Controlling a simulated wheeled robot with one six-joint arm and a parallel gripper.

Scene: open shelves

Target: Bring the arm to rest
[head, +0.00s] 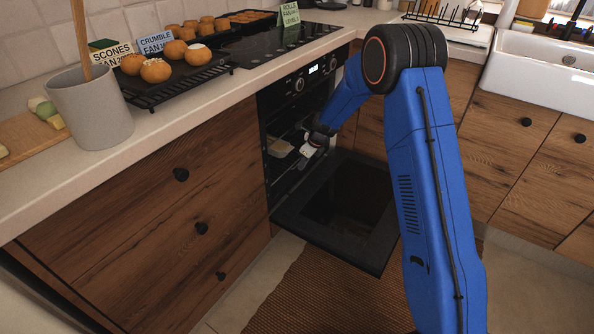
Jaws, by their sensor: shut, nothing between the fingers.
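My blue arm (425,170) reaches up from the lower right, bends at a black elbow joint and runs down to the open oven. My gripper (305,152) is small in the head view, at the mouth of the oven, and its fingers are shut with nothing held. A pale, flat-topped item (279,148) sits inside the oven just left of the gripper. I cannot tell whether the gripper touches it. The oven door (345,205) hangs open and lies flat below the gripper.
Baked buns on a black rack (170,88), label cards (110,55) and a grey crock (90,108) stand on the left counter. A hob (275,42) is above the oven. A dish rack (440,12) and white sink (540,60) are at the right. A brown mat (320,290) covers the floor.

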